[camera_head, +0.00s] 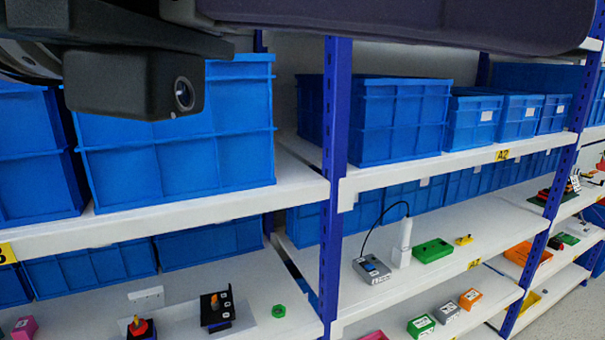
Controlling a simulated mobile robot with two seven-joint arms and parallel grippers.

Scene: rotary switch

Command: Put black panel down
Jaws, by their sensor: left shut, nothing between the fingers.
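A small black panel (217,311) with an orange mark on its face stands on the lower left shelf, at the bottom of the head view. It appears tilted upright, and nothing holds it. My left gripper (135,83) is at the upper left, close to the camera and well above the panel. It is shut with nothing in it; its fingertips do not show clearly. A large dark rounded form, probably part of my arm or gripper, covers the top edge. My right gripper cannot be made out.
Blue bins (175,140) fill the upper shelf. A blue post (336,150) divides the bays. Beside the panel are a red knob on a black base (141,327) and a green nut (278,311). A grey box (372,269) with a cable and a green block (432,250) stand right.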

